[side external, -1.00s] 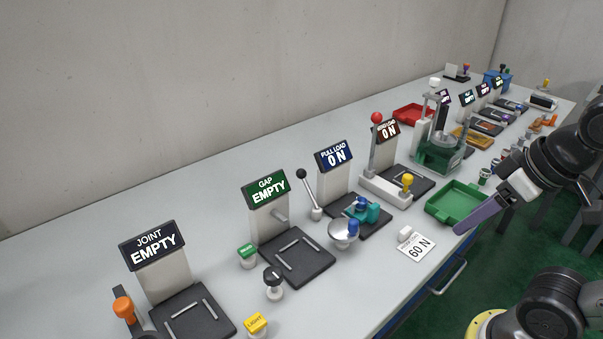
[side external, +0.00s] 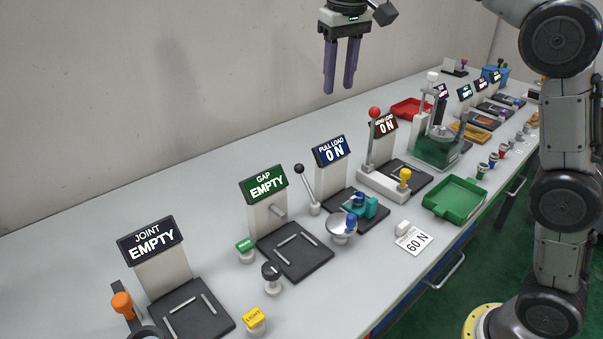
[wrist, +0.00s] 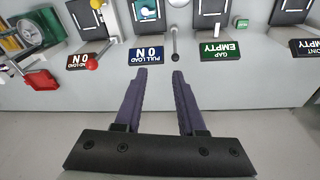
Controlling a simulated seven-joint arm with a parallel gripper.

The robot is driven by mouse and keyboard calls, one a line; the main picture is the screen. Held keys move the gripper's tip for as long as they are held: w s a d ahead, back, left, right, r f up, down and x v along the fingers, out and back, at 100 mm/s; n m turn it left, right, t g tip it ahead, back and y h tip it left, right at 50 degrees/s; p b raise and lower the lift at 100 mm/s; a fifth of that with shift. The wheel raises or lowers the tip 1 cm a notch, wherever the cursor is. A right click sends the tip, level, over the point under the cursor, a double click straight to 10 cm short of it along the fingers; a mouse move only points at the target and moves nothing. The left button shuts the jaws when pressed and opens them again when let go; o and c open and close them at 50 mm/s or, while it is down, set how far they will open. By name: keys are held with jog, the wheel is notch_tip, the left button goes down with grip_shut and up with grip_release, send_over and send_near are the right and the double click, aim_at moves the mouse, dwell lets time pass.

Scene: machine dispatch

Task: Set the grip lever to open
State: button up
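A black-knobbed lever (side external: 307,187) stands between the GAP and PULL LOAD stations, its rod leaning up and left. In the wrist view the lever (wrist: 175,40) lies ahead of my right-hand fingertip. A red-knobbed lever (side external: 373,140) stands upright beside the other load station; its knob also shows in the wrist view (wrist: 91,64). No readable label tells which is the grip lever. My gripper (side external: 338,92) points down, high above the back of the bench and apart from both levers. Its purple fingers are open and empty, also in the wrist view (wrist: 159,72).
The PULL LOAD display (side external: 333,152) reads 0 N; the GAP display (side external: 265,184) reads EMPTY. A green tray (side external: 455,211) lies at right.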

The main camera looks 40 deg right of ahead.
jog(key=w+a+f+g, duration=0.1)
jog(key=w+a+f, duration=0.1)
jog(key=w+f, duration=0.5)
send_near(300, 167)
jog(key=shift+n+g, duration=0.3)
jog(key=shift+g, duration=0.1)
jog(key=f, duration=0.8)
jog(key=d+f, duration=0.1)
jog(key=f, duration=0.2)
jog(key=shift+w+d+f, duration=0.15)
jog(key=shift+w+f, duration=0.05)
jog(key=shift+f, duration=0.2)
grip_shut()
